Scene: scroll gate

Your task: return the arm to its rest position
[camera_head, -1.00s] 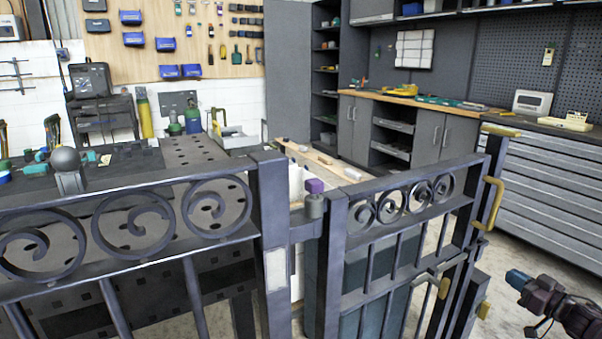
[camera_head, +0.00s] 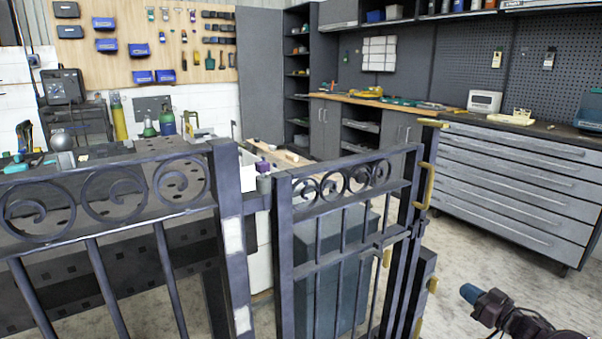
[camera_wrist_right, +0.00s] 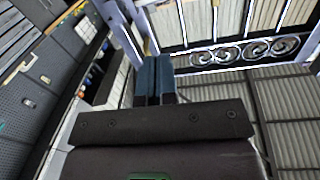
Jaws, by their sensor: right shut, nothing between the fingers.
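My right gripper (camera_head: 469,293) is at the lower right of the head view, with blue fingertips, apart from the gate and to its right. In the right wrist view its two blue fingers (camera_wrist_right: 155,80) lie together with nothing between them. The dark metal scroll gate (camera_head: 340,179) stands in the middle of the head view, with brass-coloured fittings (camera_head: 424,185) on its right edge. The gate's scrollwork also shows in the right wrist view (camera_wrist_right: 230,52). My left gripper is in neither view.
A fixed fence panel (camera_head: 110,195) with scrolls fills the left. A grey drawer cabinet (camera_head: 520,180) stands behind at the right. A workbench (camera_head: 390,101) with tools runs along the back. Concrete floor (camera_head: 480,255) is clear between the gate and the drawers.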

